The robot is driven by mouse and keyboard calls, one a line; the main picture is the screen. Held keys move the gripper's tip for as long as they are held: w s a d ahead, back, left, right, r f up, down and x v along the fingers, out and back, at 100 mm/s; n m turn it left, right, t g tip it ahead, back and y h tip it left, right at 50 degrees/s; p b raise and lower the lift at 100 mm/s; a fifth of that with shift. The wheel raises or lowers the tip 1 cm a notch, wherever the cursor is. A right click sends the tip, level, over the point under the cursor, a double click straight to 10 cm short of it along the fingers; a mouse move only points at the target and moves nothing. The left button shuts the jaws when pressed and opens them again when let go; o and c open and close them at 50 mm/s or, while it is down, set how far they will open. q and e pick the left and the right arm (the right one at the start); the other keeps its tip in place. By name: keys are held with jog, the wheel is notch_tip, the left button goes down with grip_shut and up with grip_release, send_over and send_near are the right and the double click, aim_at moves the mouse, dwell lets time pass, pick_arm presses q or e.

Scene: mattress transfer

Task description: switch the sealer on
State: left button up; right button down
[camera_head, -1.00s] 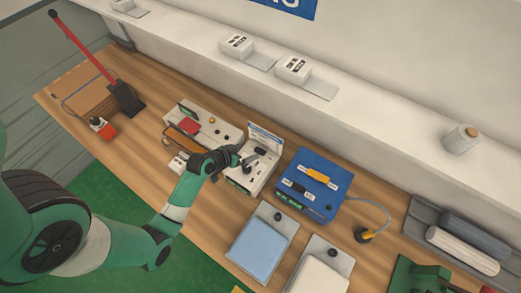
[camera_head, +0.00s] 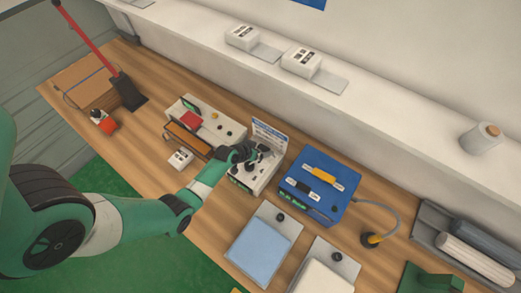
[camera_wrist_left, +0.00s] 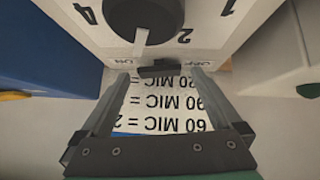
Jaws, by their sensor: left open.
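A white box (camera_head: 243,182), which appears to be the sealer, stands mid-bench with an upright printed card (camera_head: 270,133) at its back. In the left wrist view its panel (camera_wrist_left: 215,40) shows upside down, with a black dial (camera_wrist_left: 147,18) and a small black switch (camera_wrist_left: 165,70) between ON and OFF labels. My left gripper (camera_head: 262,152) is over this box. In the wrist view its open fingers (camera_wrist_left: 162,76) lie either side of the switch. Contact with the switch cannot be told, nor its setting. My right gripper is not in view.
A blue unit (camera_head: 316,188) with a yellow handle stands close to the right. A white device (camera_head: 222,117) with a brown bar is to the left. Blue (camera_head: 257,249) and white (camera_head: 318,272) pads lie in front. A shelf (camera_head: 380,98) runs behind.

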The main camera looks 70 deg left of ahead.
pick_arm(q)
jog(key=c, duration=1.4)
jog(key=shift+w+d+m+y+p, duration=0.1)
jog(key=shift+d+m+y+p, duration=0.2)
jog(key=shift+y+p, duration=0.25)
jog(key=shift+m+g+y, duration=0.3)
jog(key=shift+g+y, duration=0.15)
jog(key=shift+g, duration=0.15)
jog(key=o, duration=1.4)
jog(key=shift+w, duration=0.1)
